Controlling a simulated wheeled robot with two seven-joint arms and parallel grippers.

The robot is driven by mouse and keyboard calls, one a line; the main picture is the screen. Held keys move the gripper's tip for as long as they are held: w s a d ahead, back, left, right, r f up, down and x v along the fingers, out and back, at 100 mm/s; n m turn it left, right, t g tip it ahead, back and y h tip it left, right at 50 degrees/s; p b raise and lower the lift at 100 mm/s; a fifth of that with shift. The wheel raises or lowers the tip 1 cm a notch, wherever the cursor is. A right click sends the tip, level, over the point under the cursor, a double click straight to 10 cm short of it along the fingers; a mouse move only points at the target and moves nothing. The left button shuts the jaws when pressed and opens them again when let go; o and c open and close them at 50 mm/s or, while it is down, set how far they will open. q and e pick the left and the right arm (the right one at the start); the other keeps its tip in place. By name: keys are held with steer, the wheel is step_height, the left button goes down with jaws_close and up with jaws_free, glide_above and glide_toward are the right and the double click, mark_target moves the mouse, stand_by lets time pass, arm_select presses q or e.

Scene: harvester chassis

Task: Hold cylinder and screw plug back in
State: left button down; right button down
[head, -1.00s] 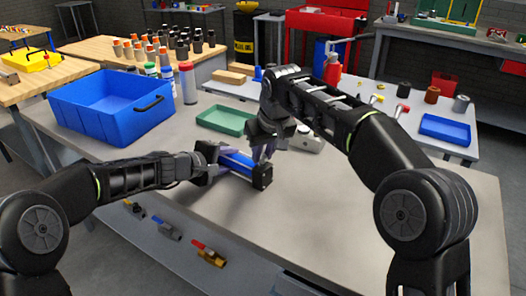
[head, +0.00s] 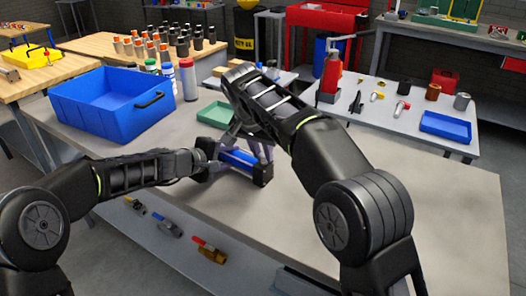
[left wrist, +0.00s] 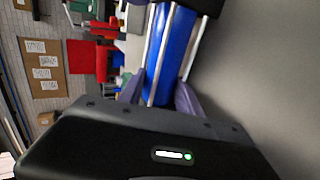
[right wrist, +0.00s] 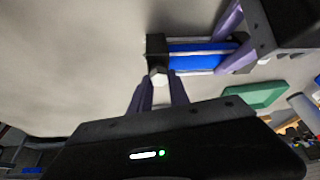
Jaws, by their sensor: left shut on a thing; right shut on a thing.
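The blue cylinder (head: 238,158), with black end blocks and silver rods, lies just above or on the grey table; which one I cannot tell. It also shows in the left wrist view (left wrist: 172,45) and the right wrist view (right wrist: 192,55). My left gripper (left wrist: 160,88) is shut on the cylinder, its purple fingers around the body near one end. My right gripper (right wrist: 161,86) is shut on the plug (right wrist: 158,77), a small pale piece between its fingertips. The plug is close against the black end block (right wrist: 156,48); whether it sits in its hole is hidden.
A blue bin (head: 110,105) stands at the table's back left, with spray cans and bottles (head: 187,80) beside it. A green tray (head: 217,115) lies behind the cylinder. The table's right side (head: 440,200) is clear.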

arm_select(q)
steer(key=shift+f, duration=0.1)
arm_select(e)
steer(key=c, duration=0.7)
jaws_free()
